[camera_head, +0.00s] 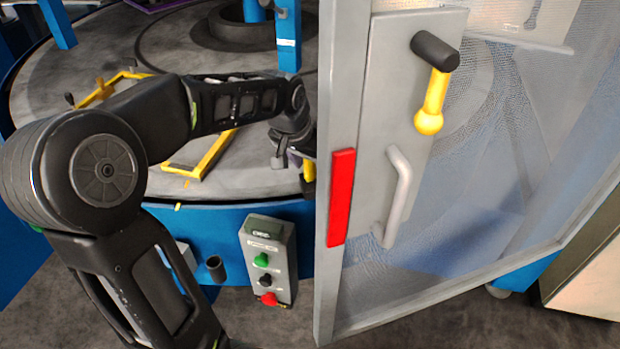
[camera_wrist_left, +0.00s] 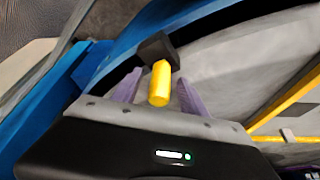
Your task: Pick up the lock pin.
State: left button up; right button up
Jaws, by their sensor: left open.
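The lock pin (camera_wrist_left: 159,84) shows in the left wrist view as a short yellow cylinder with a black block behind it. It lies between the two purple fingers of my left gripper (camera_wrist_left: 160,90), which are open with a gap on each side. In the head view a bit of yellow, likely the lock pin (camera_head: 309,171), shows just below and right of my left gripper (camera_head: 288,157). The door's edge hides part of it there. Whether the fingers touch the pin cannot be told. My right gripper is not in view.
A grey-framed mesh door (camera_head: 329,290) with a red strip, a grey pull handle (camera_head: 402,190) and a black-and-yellow lever (camera_head: 434,95) stands close right of the gripper. A button box (camera_head: 267,262) hangs below the round table (camera_head: 60,90). A yellow frame (camera_head: 208,158) lies on it.

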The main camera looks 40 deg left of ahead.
pick_arm(q)
jog(key=shift+c, duration=0.3)
grip_shut()
dwell(0.4)
